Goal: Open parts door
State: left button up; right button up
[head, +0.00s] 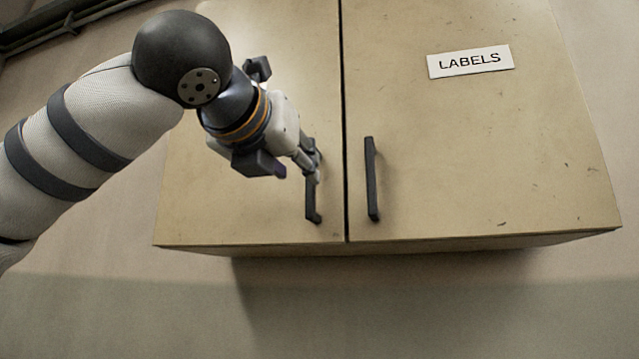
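A beige wall cabinet has two doors side by side. The left door (210,210) is partly covered by my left arm, and no label shows on it. Its black vertical handle (312,212) is near the middle seam. My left gripper (316,176) is at this handle, its fingertips over the handle's upper part. I cannot tell whether the fingers are closed on it. The right door (480,150) carries a white sign (470,61) reading LABELS and has its own black handle (372,180). Both doors look shut. My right gripper is not in view.
The cabinet's bottom edge (480,240) overhangs a plain wall (420,310), with free room below it. A dark rail or pipe (60,22) runs along the upper left. The space in front of the right door is clear.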

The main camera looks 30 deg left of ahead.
aim_at(310, 212)
pick_arm(q)
jog(key=x, duration=0.7)
jog(key=shift+w+d, duration=0.1)
jog(key=shift+d, duration=0.05)
grip_shut()
